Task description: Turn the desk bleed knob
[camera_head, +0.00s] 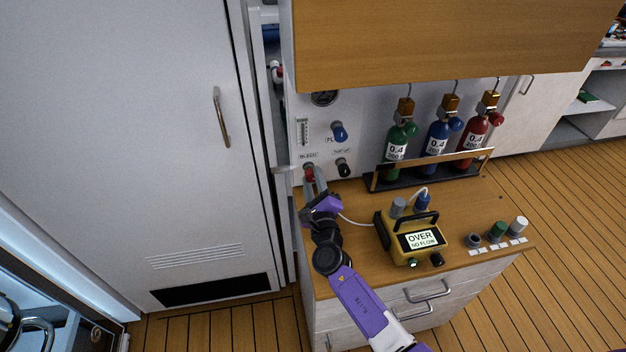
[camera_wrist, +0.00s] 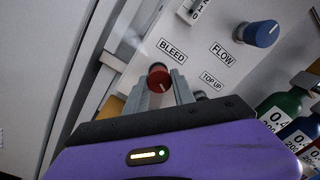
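The red bleed knob (camera_wrist: 159,78) sits on the white panel below the BLEED label (camera_wrist: 172,51) in the wrist view. It also shows in the head view (camera_head: 309,174), at the panel's lower left. My gripper (camera_wrist: 161,88) is at the knob, with one grey finger on each side of it. The fingers look apart, and whether they touch the knob's sides I cannot tell. In the head view my gripper (camera_head: 314,183) partly covers the knob's surroundings.
The blue flow knob (camera_wrist: 261,33) and the dark top-up knob (camera_head: 344,168) are right of the bleed knob. Green, blue and red bottles (camera_head: 399,148) stand in a rack. A yellow meter (camera_head: 384,236) reading "OVER NO FLOW" is on the desk. A tall white door (camera_head: 150,120) is close on the left.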

